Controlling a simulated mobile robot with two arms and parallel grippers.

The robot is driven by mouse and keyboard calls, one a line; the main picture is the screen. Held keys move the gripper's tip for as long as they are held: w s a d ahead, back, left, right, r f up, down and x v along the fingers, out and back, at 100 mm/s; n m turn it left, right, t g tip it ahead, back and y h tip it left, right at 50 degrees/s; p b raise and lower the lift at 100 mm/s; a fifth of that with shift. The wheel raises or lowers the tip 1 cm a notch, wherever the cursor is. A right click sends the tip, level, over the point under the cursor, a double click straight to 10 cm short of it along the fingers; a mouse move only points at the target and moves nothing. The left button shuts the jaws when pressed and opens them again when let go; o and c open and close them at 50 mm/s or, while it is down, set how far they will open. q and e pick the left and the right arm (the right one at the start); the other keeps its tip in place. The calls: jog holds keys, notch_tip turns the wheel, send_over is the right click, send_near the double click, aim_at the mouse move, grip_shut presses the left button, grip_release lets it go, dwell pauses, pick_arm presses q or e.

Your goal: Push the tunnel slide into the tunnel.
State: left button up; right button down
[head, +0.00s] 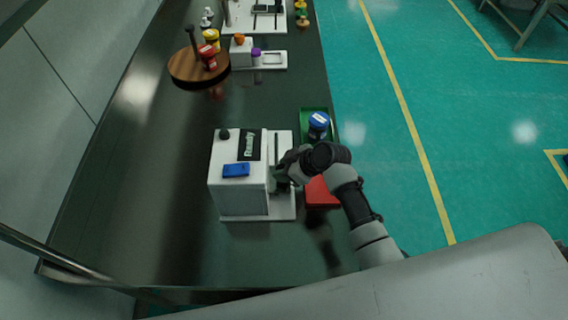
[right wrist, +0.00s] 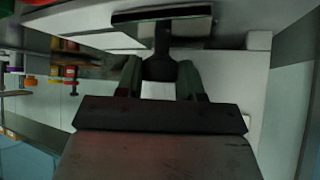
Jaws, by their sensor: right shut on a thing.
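The white machine (head: 238,190) stands on the dark table, with a "Ready" display, a black knob and a blue piece on top. My right gripper (head: 281,180) is at its right side, above the white base. In the right wrist view my right gripper (right wrist: 160,80) is shut on the dark grip of the tunnel slide (right wrist: 160,66). A dark bar with a light face joins the grip, close to a white surface. The tunnel opening and how far the slide sits in it are hidden. My left gripper is not in view.
A green tray (head: 328,136) holding a blue-lidded jar (head: 318,124) and a red block (head: 320,194) lie right of the machine, near the table edge. A round wooden stand (head: 186,72) and other equipment stand farther back. The table left of the machine is clear.

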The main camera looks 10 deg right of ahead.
jog(key=c, duration=1)
grip_release()
jog(key=shift+s+a+f, duration=0.1)
jog(key=shift+s+f, duration=0.1)
jog(key=shift+s, duration=0.05)
jog(key=shift+r, duration=0.2)
jog(key=shift+s+d+r, duration=0.1)
jog(key=shift+d+r, duration=0.15)
jog(key=shift+d, duration=0.1)
jog(key=v, duration=1)
jog(key=shift+b, duration=0.35)
jog(key=shift+f, duration=0.1)
